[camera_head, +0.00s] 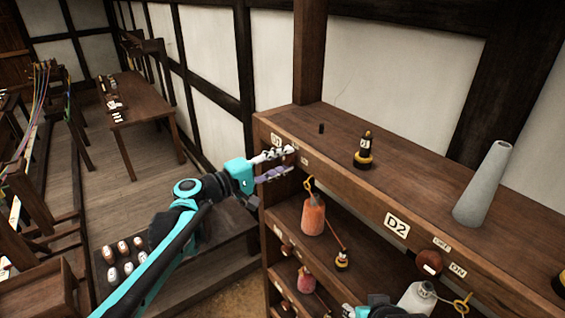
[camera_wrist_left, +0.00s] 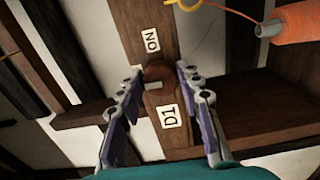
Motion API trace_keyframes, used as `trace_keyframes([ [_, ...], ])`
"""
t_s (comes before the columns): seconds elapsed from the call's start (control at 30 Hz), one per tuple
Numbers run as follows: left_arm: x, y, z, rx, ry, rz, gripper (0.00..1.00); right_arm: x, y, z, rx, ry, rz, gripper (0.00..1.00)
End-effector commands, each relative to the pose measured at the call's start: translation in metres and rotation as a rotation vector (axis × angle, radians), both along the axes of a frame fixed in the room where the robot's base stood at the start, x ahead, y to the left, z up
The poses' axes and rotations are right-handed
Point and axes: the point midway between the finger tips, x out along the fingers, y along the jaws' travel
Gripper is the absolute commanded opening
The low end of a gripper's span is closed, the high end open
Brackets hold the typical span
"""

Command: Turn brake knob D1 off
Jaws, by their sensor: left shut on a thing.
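Brake knob D1 (camera_wrist_left: 159,73) is a round brown knob with a white mark, on the front edge of the shelf's top board. Its "D1" label (camera_wrist_left: 170,116) and "ON" label (camera_wrist_left: 152,40) show in the left wrist view; I see no "OFF" label there. My left gripper (camera_head: 289,162) is at the knob, its fingers on either side of it, shut on it. In the head view the fingers largely cover the knob. Part of my right gripper (camera_head: 358,312) shows at the bottom edge; its fingers are too cut off to judge.
Knob D2 (camera_head: 429,263), with its "D2" label (camera_head: 396,225), is farther right on the same board. A grey cone (camera_head: 483,185) and a black-yellow item (camera_head: 364,152) stand on top. An orange spool (camera_head: 313,216) is on the shelf below. A dark table (camera_head: 139,98) stands far left.

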Motion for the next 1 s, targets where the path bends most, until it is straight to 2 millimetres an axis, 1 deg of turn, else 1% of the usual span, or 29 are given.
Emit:
trace_keyframes([
  [0.57, 0.0007, 0.0007, 0.0008, -0.02, 0.024, 0.003, 0.06, 0.0, 0.0, -0.0007, 0.0, 0.0, 0.0, 0.4],
  [0.6, 0.0007, 0.0007, 0.0008, -0.019, 0.024, 0.003, 0.43, 0.0, 0.0, -0.0007, 0.0, 0.0, 0.0, 0.4],
  [0.63, 0.0006, 0.0007, 0.0007, -0.019, 0.024, 0.002, 0.51, 0.0, 0.0, -0.0007, 0.0, 0.0, 0.0, 0.4],
  [0.67, 0.0006, 0.0007, 0.0007, -0.019, 0.024, 0.002, 0.55, 0.0, 0.0, -0.0007, 0.0, 0.0, 0.0, 0.4],
  [1.0, -0.0015, 0.003, 0.0002, -0.017, 0.023, 0.002, 0.55, -0.0001, 0.0001, -0.0008, 0.0, 0.0, 0.0, 0.4],
])
